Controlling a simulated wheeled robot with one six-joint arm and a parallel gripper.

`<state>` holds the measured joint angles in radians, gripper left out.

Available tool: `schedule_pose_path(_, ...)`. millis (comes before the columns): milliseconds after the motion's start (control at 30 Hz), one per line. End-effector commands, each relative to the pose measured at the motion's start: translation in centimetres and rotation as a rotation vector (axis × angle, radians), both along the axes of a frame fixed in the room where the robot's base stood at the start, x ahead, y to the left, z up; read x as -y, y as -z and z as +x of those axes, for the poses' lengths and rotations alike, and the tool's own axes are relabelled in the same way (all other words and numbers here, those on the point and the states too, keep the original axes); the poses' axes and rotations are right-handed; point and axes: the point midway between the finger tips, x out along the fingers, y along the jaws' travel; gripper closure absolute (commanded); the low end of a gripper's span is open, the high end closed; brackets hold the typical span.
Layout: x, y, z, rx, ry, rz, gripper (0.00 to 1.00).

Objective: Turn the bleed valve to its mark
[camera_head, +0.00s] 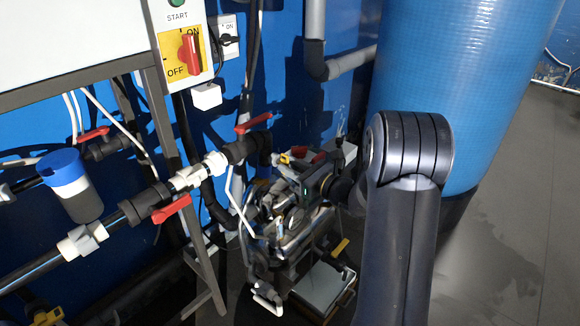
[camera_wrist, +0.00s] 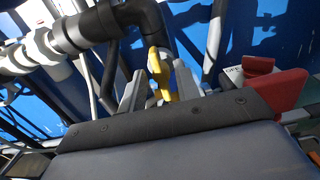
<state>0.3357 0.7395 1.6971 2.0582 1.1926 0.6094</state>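A yellow valve handle (camera_wrist: 160,75) stands just below a black pipe elbow (camera_wrist: 140,18) in the wrist view. My gripper (camera_wrist: 159,86) has its two grey fingers on either side of this handle. They look apart, with narrow gaps beside the yellow; contact is not clear. In the head view a small yellow part (camera_head: 285,158) shows by the pipe end, beside my wrist. No mark for the yellow handle is visible.
Grey-and-black piping with red lever handles (camera_head: 172,209) and a blue-capped filter (camera_head: 70,185) run along the left. A panel with a red rotary switch (camera_head: 190,55) hangs above. A large blue tank (camera_head: 450,70) stands at right, with open floor (camera_head: 510,220) beside it.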

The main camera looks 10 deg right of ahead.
Motion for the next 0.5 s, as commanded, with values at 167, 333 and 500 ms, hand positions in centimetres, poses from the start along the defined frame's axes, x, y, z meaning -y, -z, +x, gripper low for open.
schedule_pose_path(167, -0.56, 0.04, 0.70, -0.001, -0.001, -0.001, 0.69)
schedule_pose_path(333, -0.58, 0.03, 0.75, -0.001, 0.000, -0.001, 0.69)
schedule_pose_path(500, -0.58, 0.03, 0.73, -0.001, 0.000, -0.001, 0.77)
